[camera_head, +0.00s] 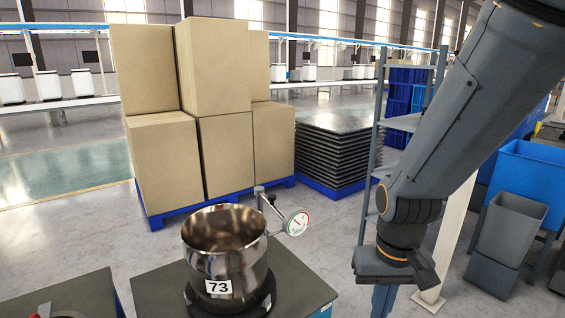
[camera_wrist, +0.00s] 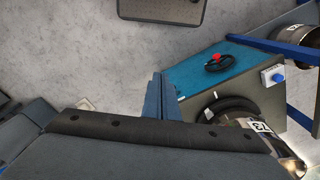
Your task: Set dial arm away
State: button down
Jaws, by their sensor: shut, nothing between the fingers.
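The dial arm (camera_head: 273,208) stands beside a shiny metal pot marked 73 (camera_head: 225,259). Its round white gauge face (camera_head: 296,223) is at the arm's right end, just right of the pot's rim. I cannot tell the dial arm in the wrist view; the pot shows there at lower right (camera_wrist: 277,140), partly hidden by my gripper's body. The pot sits on a black ring on a dark-topped stand (camera_head: 160,287). My gripper (camera_head: 383,300) is to the right of the stand, apart from the dial arm. In the wrist view its blue fingers (camera_wrist: 159,92) are together and empty.
Another pot (camera_wrist: 295,42) stands at upper right in the wrist view. Cardboard boxes (camera_head: 225,150) and a stack of dark sheets (camera_head: 335,155) stand behind. Grey bins (camera_head: 510,228) are at right.

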aim_at(295, 221)
jog(key=u, duration=1)
jog(key=i, duration=0.6)
jog(key=z, duration=0.55)
